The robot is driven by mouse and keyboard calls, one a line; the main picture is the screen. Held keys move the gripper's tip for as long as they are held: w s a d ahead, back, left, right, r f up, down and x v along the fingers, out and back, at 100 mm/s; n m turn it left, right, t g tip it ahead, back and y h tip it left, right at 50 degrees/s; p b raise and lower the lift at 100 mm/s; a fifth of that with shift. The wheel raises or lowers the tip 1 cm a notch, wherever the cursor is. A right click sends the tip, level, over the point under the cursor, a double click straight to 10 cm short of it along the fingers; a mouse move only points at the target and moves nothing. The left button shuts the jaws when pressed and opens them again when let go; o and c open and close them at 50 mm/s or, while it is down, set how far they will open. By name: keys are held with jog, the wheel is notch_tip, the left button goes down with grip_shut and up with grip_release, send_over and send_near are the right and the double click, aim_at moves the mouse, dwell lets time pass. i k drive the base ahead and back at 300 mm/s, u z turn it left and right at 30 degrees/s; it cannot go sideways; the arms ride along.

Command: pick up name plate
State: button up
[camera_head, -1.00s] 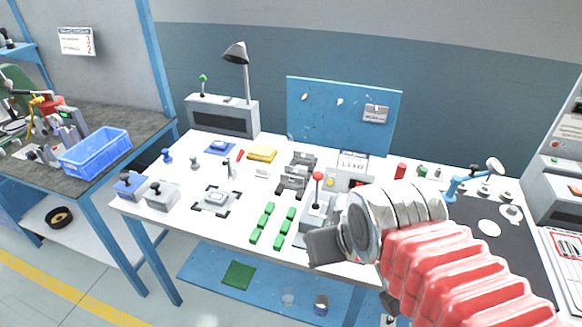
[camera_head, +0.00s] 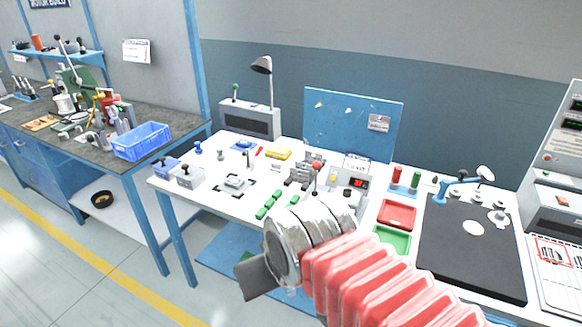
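I cannot make out a name plate for certain. A small grey plate-like piece (camera_head: 379,122) is on the blue upright board (camera_head: 350,112) at the back of the white bench, too small to read. A grey fixture with a light top (camera_head: 236,184) sits on the left part of the bench. My gripper (camera_head: 256,279) is low in the middle, in front of the bench, apart from these things. Only a dark grey flat side of it shows, so its opening and any held object are hidden.
Green blocks (camera_head: 268,205), a red tray (camera_head: 397,214), a green tray (camera_head: 392,238) and a black mat (camera_head: 470,255) lie on the white bench (camera_head: 205,203). A blue crate (camera_head: 141,142) stands on the left bench. My arm covers the front middle. Floor at left is clear.

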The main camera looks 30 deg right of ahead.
aim_at(318, 158)
jog(key=u, duration=0.45)
jog(key=k, duration=0.65)
jog(key=u, duration=0.6)
jog(key=i, duration=1.9)
jog(key=z, duration=0.5)
jog(key=i, duration=0.65)
jog(key=z, duration=0.95)
jog(key=i, duration=0.7)
jog(key=z, duration=0.45)
